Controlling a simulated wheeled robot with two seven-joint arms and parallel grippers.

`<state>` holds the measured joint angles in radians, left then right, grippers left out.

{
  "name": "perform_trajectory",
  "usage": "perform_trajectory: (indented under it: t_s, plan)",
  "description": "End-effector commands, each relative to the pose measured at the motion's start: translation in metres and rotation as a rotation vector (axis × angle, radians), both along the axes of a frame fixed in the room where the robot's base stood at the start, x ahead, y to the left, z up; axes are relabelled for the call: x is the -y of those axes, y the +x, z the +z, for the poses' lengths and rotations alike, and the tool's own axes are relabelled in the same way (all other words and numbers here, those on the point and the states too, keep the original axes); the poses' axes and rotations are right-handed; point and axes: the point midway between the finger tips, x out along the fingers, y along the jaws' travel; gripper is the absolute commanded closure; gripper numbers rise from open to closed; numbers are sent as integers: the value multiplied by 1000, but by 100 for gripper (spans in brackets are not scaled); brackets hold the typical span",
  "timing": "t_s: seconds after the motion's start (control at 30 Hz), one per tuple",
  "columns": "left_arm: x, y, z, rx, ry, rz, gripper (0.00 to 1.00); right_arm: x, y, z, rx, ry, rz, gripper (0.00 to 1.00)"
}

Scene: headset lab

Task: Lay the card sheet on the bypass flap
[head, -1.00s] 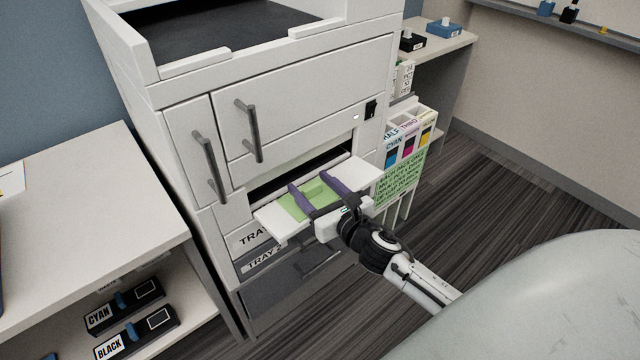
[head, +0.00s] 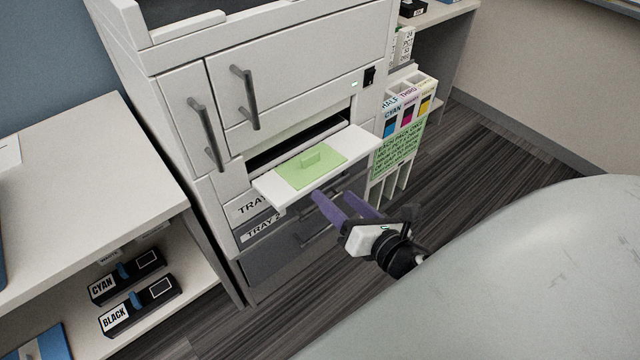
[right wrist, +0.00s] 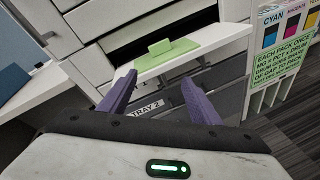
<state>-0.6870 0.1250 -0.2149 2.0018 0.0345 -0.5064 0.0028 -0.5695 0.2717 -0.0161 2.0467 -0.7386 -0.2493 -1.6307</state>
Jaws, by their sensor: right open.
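The green card sheet (head: 325,169), with a small raised tab on top, lies flat on the white bypass flap (head: 358,142), which is folded out from the front of the printer. In the right wrist view the card sheet (right wrist: 172,54) shows on the flap (right wrist: 222,36) too, beyond my fingers. My right gripper (head: 330,199) is open and empty, in front of and below the flap's outer edge, apart from the sheet. Its two purple fingers (right wrist: 158,98) stand wide apart in the wrist view. My left gripper is not in view.
The printer (head: 300,75) has grey door handles above and tray drawers (head: 265,235) below the flap. A rack of coloured packs (head: 405,125) stands to its right. A shelf unit (head: 70,160) with CYAN and BLACK cartridges (head: 140,305) stands left. Striped floor is open at right.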

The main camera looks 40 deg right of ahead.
Motion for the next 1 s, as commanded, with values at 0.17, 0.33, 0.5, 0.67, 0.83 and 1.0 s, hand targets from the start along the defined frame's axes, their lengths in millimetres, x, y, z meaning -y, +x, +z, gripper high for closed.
perform_trajectory:
  t_s: [0.17, 0.33, 0.5, 0.67, 0.83, 1.0]
  plan:
    - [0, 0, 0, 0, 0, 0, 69, -38, -35, -60, -139, 824, -262, 43]
    - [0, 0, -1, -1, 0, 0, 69, -88, -75, -107, -279, 1556, -623, 43]
    - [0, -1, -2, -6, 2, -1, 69, -131, -107, -133, -373, 2040, -969, 43]
    - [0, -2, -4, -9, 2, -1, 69, -151, -121, -141, -408, 2230, -1142, 43]
    - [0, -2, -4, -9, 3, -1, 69, -153, -123, -142, -412, 2258, -1170, 43]
    - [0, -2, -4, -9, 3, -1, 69, -153, -123, -141, -411, 2255, -1167, 43]
